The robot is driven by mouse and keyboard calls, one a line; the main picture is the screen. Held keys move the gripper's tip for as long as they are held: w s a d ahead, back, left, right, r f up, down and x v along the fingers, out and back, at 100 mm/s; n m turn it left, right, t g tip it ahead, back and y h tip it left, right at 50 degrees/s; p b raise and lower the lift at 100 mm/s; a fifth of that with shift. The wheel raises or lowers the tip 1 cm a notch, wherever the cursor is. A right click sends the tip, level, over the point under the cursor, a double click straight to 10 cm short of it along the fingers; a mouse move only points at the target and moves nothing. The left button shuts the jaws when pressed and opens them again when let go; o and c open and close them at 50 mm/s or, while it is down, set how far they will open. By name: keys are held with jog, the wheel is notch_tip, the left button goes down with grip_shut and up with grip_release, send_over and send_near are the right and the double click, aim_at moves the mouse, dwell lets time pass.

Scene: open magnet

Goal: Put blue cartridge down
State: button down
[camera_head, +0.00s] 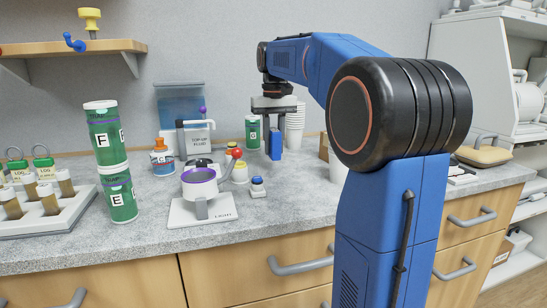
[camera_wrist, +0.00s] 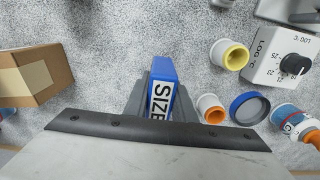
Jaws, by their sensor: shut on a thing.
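The blue cartridge (camera_head: 276,146) hangs upright below my gripper (camera_head: 273,112) over the back part of the counter. In the wrist view the cartridge (camera_wrist: 162,82) has a white label reading "SIZE". The dark grey fingers of my gripper (camera_wrist: 152,95) are shut on it from both sides. Its lower end is close to the counter top (camera_head: 310,190); I cannot tell whether it touches.
A green can (camera_head: 252,130) and stacked white cups (camera_head: 295,126) stand near the cartridge. In the wrist view, a cardboard box (camera_wrist: 35,68) lies left; a yellow-rimmed cup (camera_wrist: 232,54), an orange-rimmed cup (camera_wrist: 210,107) and a knobbed LOG box (camera_wrist: 270,65) lie right.

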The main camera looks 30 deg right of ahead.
aim_at(274, 156)
jog(key=shift+f, duration=2.05)
jog(key=c, duration=1.5)
grip_release()
jog(key=shift+f, duration=0.1)
